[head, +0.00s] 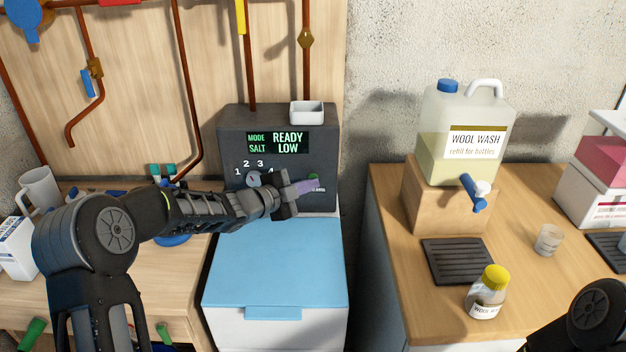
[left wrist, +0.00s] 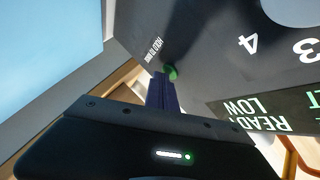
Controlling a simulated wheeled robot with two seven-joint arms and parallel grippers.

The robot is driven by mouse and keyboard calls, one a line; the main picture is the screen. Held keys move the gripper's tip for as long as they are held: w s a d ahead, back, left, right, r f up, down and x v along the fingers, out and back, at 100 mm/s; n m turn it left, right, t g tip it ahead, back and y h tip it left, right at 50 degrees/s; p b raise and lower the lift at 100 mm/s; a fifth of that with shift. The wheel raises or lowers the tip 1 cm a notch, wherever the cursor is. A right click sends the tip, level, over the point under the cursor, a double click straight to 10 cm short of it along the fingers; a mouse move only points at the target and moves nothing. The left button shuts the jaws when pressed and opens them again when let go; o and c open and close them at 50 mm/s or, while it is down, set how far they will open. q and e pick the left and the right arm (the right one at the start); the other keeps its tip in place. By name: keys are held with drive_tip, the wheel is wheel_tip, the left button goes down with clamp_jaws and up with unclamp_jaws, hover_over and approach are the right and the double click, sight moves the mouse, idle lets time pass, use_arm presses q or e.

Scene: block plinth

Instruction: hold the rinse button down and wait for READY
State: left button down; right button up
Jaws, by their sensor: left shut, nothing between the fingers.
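The dark grey machine (head: 228,135) has a green-lettered display (head: 277,142) that reads MODE READY, SALT LOW. A small green button (head: 313,177) sits low on its right front, and it also shows in the left wrist view (left wrist: 172,72). My left gripper (head: 308,187) is shut and empty, with its fingertips at the button. In the left wrist view, the shut fingers (left wrist: 164,88) end right against the button, partly hiding it. How far the button is pressed in cannot be told. My right gripper is out of view.
A numbered dial (head: 253,179) is beside my left wrist. A blue-lidded white cabinet (head: 275,262) stands below the machine. On the right counter are a wool wash jug (head: 460,125) on a wooden block (head: 440,207), a yellow-capped bottle (head: 488,293) and a small cup (head: 548,240).

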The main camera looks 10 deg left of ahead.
use_arm(q)
drive_tip(key=shift+s+d+b, duration=0.2)
drive_tip(key=shift+s+b, duration=0.35)
drive_tip(key=shift+s, duration=0.25)
drive_tip(key=s+b, duration=0.1)
drive_tip(key=s, duration=0.1)
drive_tip(key=s+d+b, duration=0.1)
drive_tip(key=s, duration=0.1)
drive_tip(key=shift+s+d+b, duration=0.1)
drive_tip(key=shift+s+b, duration=0.25)
drive_tip(key=shift+s, duration=0.05)
idle(0.3)
